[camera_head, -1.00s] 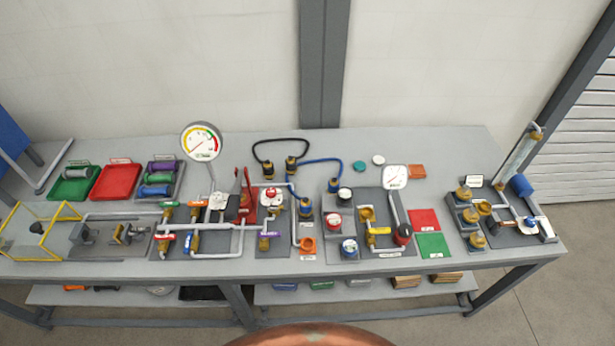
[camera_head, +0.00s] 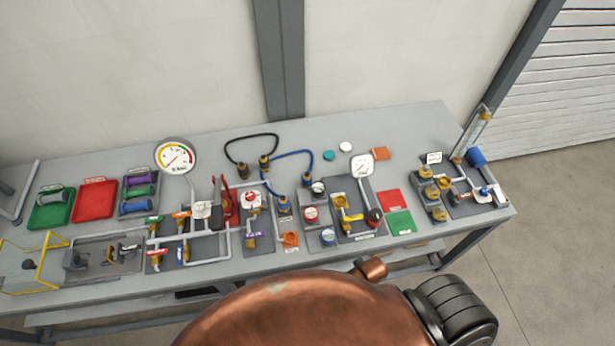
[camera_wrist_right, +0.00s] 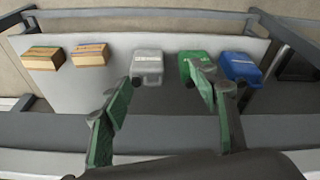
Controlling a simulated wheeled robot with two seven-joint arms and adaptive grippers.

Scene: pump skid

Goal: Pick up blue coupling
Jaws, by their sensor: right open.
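In the head view, a blue hose (camera_head: 295,154) lies on the bench and has brass-and-dark couplings at its ends. One blue-ringed coupling (camera_head: 284,206) stands at its lower end, and another (camera_head: 307,180) is at its right end. I cannot tell for certain which one is the blue coupling. In the right wrist view, my right gripper (camera_wrist_right: 160,85) is open, with green pads and nothing between them. It is over the low shelf region, away from the couplings. My left gripper is not in view.
On the bench are gauges (camera_head: 176,156), valve pipework, a red tray (camera_head: 94,201) and a green mat (camera_head: 400,223).

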